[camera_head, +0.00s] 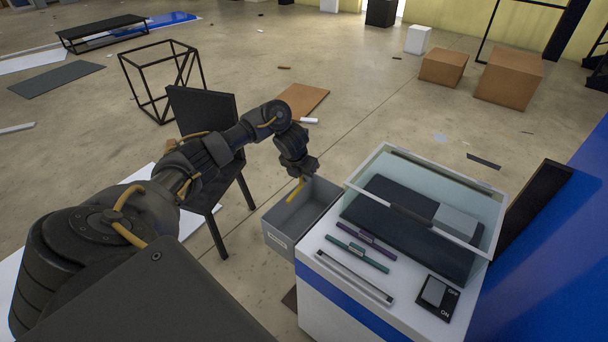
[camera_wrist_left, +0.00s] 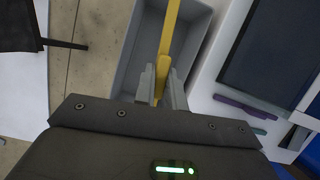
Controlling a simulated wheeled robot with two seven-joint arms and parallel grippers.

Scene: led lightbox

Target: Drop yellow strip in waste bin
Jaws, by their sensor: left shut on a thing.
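The yellow strip (camera_head: 296,190) hangs from my left gripper (camera_head: 299,174), over the opening of the grey waste bin (camera_head: 279,240). In the left wrist view the yellow strip (camera_wrist_left: 169,40) runs between the two fingers of my left gripper (camera_wrist_left: 161,85), which are shut on it. The grey waste bin (camera_wrist_left: 131,70) shows behind the strip there, and its inside looks empty where visible. My right gripper is in neither view.
The white lightbox cabinet (camera_head: 345,308) stands against the bin's right side. On it are a purple strip (camera_head: 366,240), a green strip (camera_head: 357,253), a glass lid (camera_head: 425,198) and an ON/OFF switch (camera_head: 437,293). A black chair (camera_head: 204,108) stands left of the bin.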

